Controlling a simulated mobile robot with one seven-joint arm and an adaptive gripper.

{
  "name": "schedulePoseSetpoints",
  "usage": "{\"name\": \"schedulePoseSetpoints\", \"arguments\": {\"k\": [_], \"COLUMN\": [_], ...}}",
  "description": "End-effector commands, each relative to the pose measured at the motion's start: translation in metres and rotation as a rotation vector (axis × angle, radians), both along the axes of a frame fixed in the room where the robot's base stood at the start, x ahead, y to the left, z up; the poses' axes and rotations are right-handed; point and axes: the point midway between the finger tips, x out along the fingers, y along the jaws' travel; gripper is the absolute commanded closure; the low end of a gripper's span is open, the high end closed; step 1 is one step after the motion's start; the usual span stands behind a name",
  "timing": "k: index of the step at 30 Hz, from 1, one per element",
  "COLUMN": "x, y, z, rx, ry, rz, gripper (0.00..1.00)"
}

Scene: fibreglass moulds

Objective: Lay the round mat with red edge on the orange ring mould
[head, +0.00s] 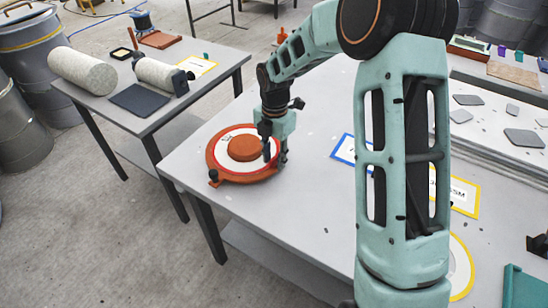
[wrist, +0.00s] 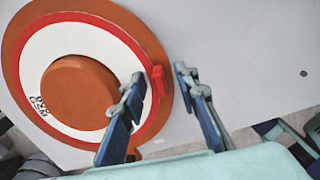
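The orange ring mould (head: 214,167) sits at the left corner of the main table, its raised round hub in the middle. The round mat with red edge (head: 230,139), white with small dark print, lies on the mould around the hub. It also shows in the wrist view (wrist: 45,42), with a red tab (wrist: 157,82) at its edge. My gripper (head: 273,158) is low over the mould's right side. In the wrist view its fingers (wrist: 160,80) stand apart with the tab between them, near the left finger. I cannot tell whether they touch it.
A blue-edged mat (head: 345,151), a yellow-edged mat (head: 465,197) and a round yellow-edged mat (head: 461,268) lie to the right, partly behind my arm. A second table (head: 95,96) with rolls stands at left, across a floor gap. The table's front edge is close to the mould.

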Motion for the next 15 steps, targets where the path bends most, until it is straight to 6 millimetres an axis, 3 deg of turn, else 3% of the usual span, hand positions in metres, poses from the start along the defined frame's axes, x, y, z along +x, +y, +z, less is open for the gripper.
{"name": "schedulePoseSetpoints", "arguments": {"k": [8, 15], "x": [0.0, 0.001], "y": [0.0, -0.001], "z": [0.009, 0.057], "rx": [0.0, 0.0], "ry": [-0.001, -0.005], "rz": [-0.001, -0.002], "gripper": [0.72, 0.72]}}
